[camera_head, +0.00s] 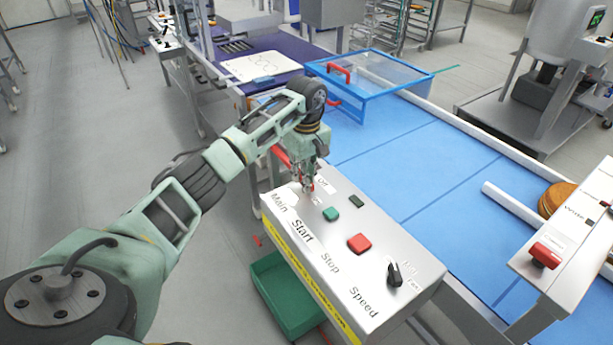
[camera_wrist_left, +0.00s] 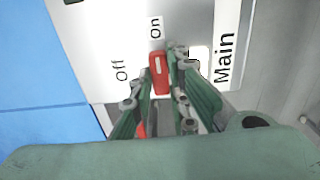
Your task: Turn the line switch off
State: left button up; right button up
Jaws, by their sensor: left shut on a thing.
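The control box (camera_head: 322,262) has labels Main, Start, Stop and Speed on its top. The line switch is a red rotary handle (camera_wrist_left: 159,74) at the Main label. In the left wrist view, its white mark runs toward the On label, and the Off label lies to the left. My left gripper (camera_head: 308,186) points down at the Main end of the box. In the left wrist view, its fingers (camera_wrist_left: 160,80) are on both sides of the red handle and shut on it. In the head view the gripper mostly hides the handle. My right gripper is not in view.
A green button (camera_head: 331,214), a red button (camera_head: 359,243) and a black knob (camera_head: 395,274) sit along the box top. Behind is a blue conveyor (camera_head: 400,160) with a blue-framed clear guard (camera_head: 368,80). A green bin (camera_head: 283,300) stands below the box.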

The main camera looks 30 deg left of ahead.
pick_arm(q)
jog(key=shift+n, duration=0.3)
grip_shut()
jog(key=shift+n+b, duration=0.45)
jog(key=shift+n, duration=0.55)
jog(key=n, duration=0.3)
jog(key=shift+b, duration=0.35)
jog(key=n, duration=0.8)
jog(key=shift+r+b, duration=0.1)
jog(key=shift+b, duration=0.2)
jog(key=shift+n, duration=2.1)
jog(key=shift+r, duration=0.1)
jog(key=o, duration=0.8)
grip_release()
